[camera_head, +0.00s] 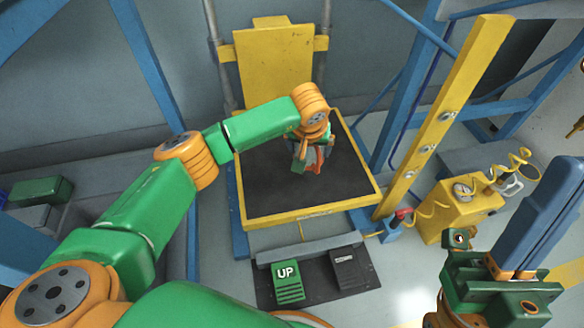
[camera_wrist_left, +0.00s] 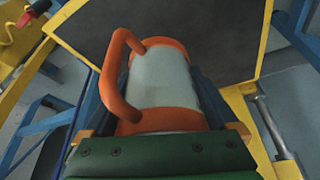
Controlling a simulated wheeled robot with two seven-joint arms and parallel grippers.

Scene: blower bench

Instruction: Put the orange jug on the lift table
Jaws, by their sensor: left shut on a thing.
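The orange jug (camera_wrist_left: 165,85) has a pale white body, orange bands and an orange loop handle. It fills the middle of the left wrist view. My left gripper (camera_head: 308,162) is shut on it, over the lift table's dark top. In the head view the jug is mostly hidden by my wrist, with only bits of orange showing. The lift table (camera_head: 258,190) has a black top with a yellow rim; it also shows in the left wrist view (camera_wrist_left: 225,35). I cannot tell whether the jug touches the top. My right gripper (camera_head: 545,215) is at the lower right, away from the table.
A green UP pedal (camera_head: 287,282) and a dark pedal (camera_head: 347,268) sit on the floor before the table. A yellow post (camera_head: 440,125) and blue frames flank it. A yellow box (camera_head: 460,208) with a coiled hose stands at right. The rest of the table top looks clear.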

